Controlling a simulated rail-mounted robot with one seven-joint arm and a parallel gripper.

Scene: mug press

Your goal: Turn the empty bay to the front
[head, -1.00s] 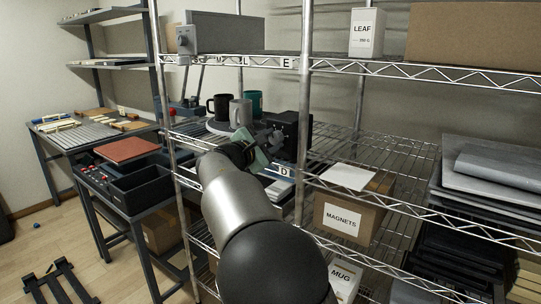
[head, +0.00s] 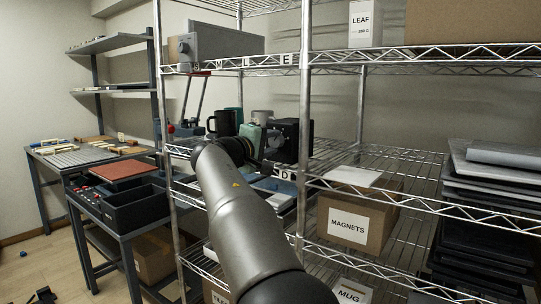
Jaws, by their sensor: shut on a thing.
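A black mug (head: 221,123), a teal mug (head: 237,116) and a grey mug (head: 262,117) stand close together on the middle shelf. Their round turntable is almost wholly hidden behind my arm and gripper. My gripper (head: 250,139), with a pale green part showing, is in front of the mugs, just left of a black boxy device (head: 287,140). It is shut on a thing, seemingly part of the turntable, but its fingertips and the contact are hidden. I cannot make out the empty bay.
A MAGNETS carton (head: 352,217) with paper on top is at the right, beside stacked dark trays (head: 490,215).

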